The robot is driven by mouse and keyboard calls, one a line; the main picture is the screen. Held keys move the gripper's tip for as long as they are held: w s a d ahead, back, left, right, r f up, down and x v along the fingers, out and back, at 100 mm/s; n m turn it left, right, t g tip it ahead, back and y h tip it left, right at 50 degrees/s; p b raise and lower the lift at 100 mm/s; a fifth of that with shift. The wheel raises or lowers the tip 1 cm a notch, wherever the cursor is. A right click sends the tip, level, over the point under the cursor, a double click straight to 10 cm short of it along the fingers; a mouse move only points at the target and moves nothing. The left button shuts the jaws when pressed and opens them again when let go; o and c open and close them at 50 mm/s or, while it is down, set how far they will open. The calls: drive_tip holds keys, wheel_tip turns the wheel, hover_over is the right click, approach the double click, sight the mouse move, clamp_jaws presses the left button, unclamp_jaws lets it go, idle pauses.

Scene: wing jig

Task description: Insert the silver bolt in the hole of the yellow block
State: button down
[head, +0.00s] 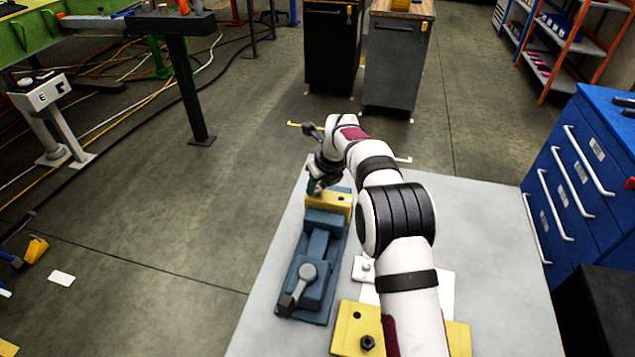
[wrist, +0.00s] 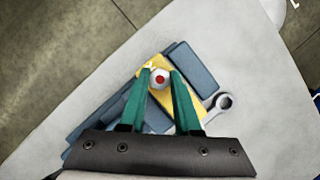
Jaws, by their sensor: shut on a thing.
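The yellow block (head: 328,205) is clamped at the far end of a blue vise (head: 318,245), with a dark hole near its right end. My gripper (head: 316,188) is at the left end of this block, low over it. In the wrist view, the green fingers of my gripper (wrist: 161,82) are shut on the silver bolt (wrist: 160,73), whose round end shows a red centre. The yellow block (wrist: 181,98) lies behind the fingers there. The bolt's lower part and any hole under it are hidden, so I cannot tell whether it is in the block.
A wrench-like ring tool (wrist: 219,104) lies beside the vise. Another yellow block (head: 347,335) with a dark bolt (head: 367,342) sits near the front, beside a white plate (head: 446,290), partly behind my arm. The grey table (head: 490,250) is clear on the right.

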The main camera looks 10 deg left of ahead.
drive_tip(key=c, duration=0.5)
unclamp_jaws()
drive_tip(key=shift+c, duration=0.2)
drive_tip(key=v, duration=1.5)
drive_tip(key=shift+r, duration=0.4)
drive_tip(key=shift+s+d, duration=0.1)
wheel_tip(320, 180, up, 7)
